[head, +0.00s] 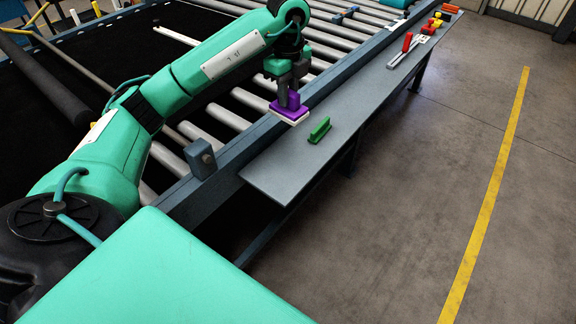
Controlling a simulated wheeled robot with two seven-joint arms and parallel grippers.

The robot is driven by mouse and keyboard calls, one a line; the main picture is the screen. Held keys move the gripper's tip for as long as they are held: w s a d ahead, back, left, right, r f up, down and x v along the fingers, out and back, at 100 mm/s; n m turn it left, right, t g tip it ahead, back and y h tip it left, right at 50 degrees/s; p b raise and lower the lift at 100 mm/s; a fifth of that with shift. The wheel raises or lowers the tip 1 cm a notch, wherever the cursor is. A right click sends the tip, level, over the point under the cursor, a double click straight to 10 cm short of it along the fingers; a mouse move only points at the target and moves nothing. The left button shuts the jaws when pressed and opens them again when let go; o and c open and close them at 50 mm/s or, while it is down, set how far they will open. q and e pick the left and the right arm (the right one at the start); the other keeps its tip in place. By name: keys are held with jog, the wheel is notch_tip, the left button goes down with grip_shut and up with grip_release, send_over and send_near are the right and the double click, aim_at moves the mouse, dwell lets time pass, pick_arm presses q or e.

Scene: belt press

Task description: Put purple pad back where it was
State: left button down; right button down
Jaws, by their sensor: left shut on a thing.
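The purple pad (291,107) has a raised purple grip on top and a pale plate along its underside. My left gripper (288,99) points down and is shut on the purple pad's raised grip. In the head view the pad appears over the blue-grey side rail, beside the near part of the grey shelf; I cannot tell whether it touches anything beneath. The fingers hide part of the grip. My right gripper is not in view.
A green block with a grip (319,131) stands on the grey shelf (275,168), right of the pad. A red piece (407,42), pale strips and small yellow and orange pieces stand at its far end. The middle of the shelf is clear. Rollers (226,118) lie left of the rail.

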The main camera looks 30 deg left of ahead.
pick_arm(q)
jog(key=shift+f+n, duration=0.3)
jog(key=shift+f, duration=0.15)
notch_tip(320, 180, down, 19)
jog(key=p, duration=0.5)
jog(key=shift+r, duration=0.1)
jog(key=shift+f, duration=0.2)
jog(key=c, duration=1.3)
grip_release()
jog(key=shift+o, duration=0.2)
